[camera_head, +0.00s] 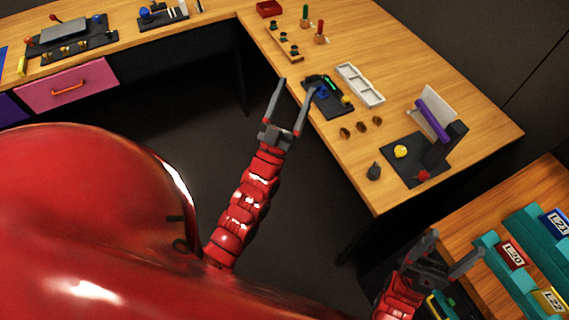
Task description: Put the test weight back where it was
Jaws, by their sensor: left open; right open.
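A small dark grey piece with a knob on top (374,172), which looks like the test weight, stands on the wooden desk near its front edge. It is just left of a black panel (418,172) with a yellow ball (401,152) and a red knob (423,175). My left gripper (298,86) is open and empty, by the desk's front edge, left of a smaller black panel (328,98) with a blue ball (322,91). My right gripper (455,246) is open, low at the right, near the teal bins and away from the dark piece.
Three brown round pieces (361,126) lie between the two panels. A white compartment tray (360,85) lies behind them. A purple cylinder (433,119) leans by a pale plate. Teal bins (490,240) with labelled boxes stand on the right table. Bare desk lies at the back right.

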